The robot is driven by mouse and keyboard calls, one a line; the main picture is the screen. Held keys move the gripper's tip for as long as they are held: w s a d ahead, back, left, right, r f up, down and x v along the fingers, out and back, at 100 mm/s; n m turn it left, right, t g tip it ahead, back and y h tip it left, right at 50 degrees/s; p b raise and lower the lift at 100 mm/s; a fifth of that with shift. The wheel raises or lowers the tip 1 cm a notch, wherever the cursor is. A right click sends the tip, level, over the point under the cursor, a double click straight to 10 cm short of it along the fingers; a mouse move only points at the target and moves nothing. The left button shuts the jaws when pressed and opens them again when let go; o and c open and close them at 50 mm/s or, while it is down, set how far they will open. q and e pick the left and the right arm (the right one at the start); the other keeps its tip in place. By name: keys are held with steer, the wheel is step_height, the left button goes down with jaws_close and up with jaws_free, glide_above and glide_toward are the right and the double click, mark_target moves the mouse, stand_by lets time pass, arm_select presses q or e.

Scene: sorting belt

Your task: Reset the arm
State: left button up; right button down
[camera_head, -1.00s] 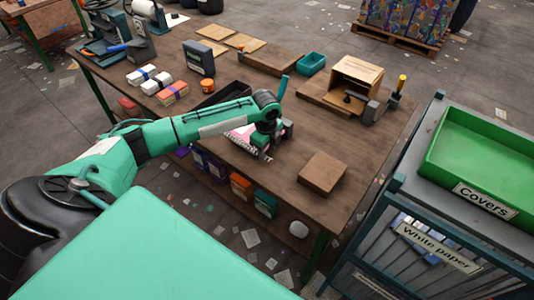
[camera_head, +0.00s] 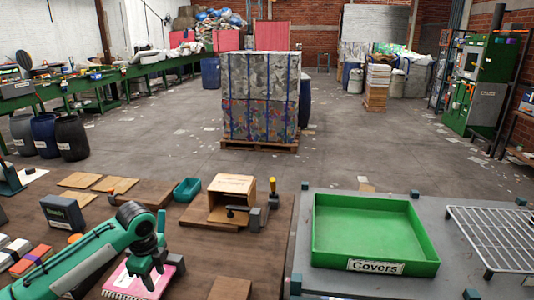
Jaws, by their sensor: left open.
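My left arm comes in from the lower left, and its green and dark left gripper (camera_head: 157,281) points down at the table. The gripper is open, with nothing seen between its fingers. It is over or right beside a pink spiral-bound notebook (camera_head: 124,281) lying on the brown wooden table (camera_head: 190,262); I cannot tell whether they touch. The notebook is partly hidden by the gripper. My right gripper is not in view.
A green tray labelled Covers (camera_head: 376,267) stands on a grey top at right, beside a wire rack (camera_head: 496,240). An open cardboard box (camera_head: 231,196), a teal bin (camera_head: 187,190) and a dark upright box (camera_head: 63,214) are on the table. A strapped bale (camera_head: 259,105) stands beyond on open floor.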

arm_select(q)
steer(key=s+d+f+n+t+h, duration=0.2)
steer(key=s+d+f+n, duration=0.3)
steer(key=s+d+f, duration=0.85)
steer(key=s+a+n+t+y, duration=0.1)
steer(key=s+n+y, duration=0.1)
steer(key=s+n, duration=1.25)
steer(key=s+f+m+g, duration=0.1)
steer(key=s+f, duration=0.1)
steer(key=f, duration=1.4)
steer(key=s+f+m, duration=0.2)
steer(key=f, duration=1.3)
steer(key=s+a+f, duration=0.2)
steer(key=s+f, duration=0.7)
steer(key=s+a+f+g, duration=0.1)
steer(key=s+a+f, duration=0.1)
steer(key=s+f, duration=0.7)
steer(key=shift+s+f+g, duration=0.15)
steer(key=shift+f+g, duration=0.15)
steer(key=shift+f, duration=0.15)
steer(key=shift+c, duration=0.4)
